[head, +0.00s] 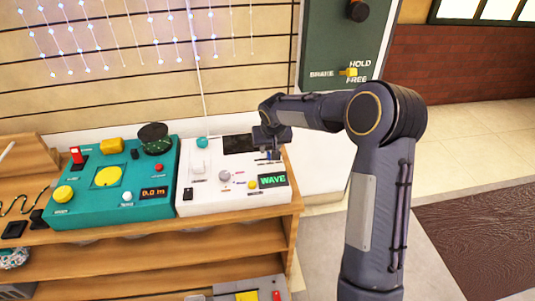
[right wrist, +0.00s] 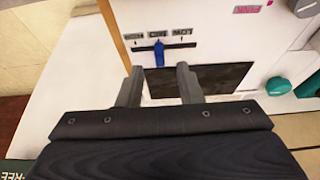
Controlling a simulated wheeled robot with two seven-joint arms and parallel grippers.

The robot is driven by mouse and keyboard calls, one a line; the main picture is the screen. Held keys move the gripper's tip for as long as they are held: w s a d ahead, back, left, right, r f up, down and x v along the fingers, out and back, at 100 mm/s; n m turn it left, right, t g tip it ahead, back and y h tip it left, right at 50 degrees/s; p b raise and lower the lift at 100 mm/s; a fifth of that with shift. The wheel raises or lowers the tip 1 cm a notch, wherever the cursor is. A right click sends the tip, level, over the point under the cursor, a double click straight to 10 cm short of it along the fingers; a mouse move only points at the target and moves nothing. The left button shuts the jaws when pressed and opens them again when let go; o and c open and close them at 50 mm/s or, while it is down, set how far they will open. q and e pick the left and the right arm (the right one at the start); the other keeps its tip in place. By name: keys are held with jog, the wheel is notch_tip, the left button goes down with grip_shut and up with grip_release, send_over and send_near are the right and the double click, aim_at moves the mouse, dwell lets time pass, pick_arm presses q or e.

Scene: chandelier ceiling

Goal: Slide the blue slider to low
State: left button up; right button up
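The white control panel (head: 212,190) sits on the right end of the wooden shelf. In the right wrist view its blue slider (right wrist: 158,53) stands at the middle label, MID. The labels read upside down there, with LOW on the right and HIGH on the left. The slider is small and mostly covered by my gripper in the head view. My right gripper (right wrist: 157,72) is open and empty above the panel. Its fingertips are apart, one either side of the slider in the picture; whether they reach its depth I cannot tell. My left gripper is not in view.
The panel also bears a dark screen (head: 239,144), a teal knob (head: 202,142) and a green WAVE display (head: 272,181). A teal panel (head: 92,202) with several controls stands to its left. A dark green board (head: 343,40) with a yellow lever rises behind.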

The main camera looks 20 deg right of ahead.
aim_at(269, 153)
jog(key=shift+x, duration=1.9)
grip_shut()
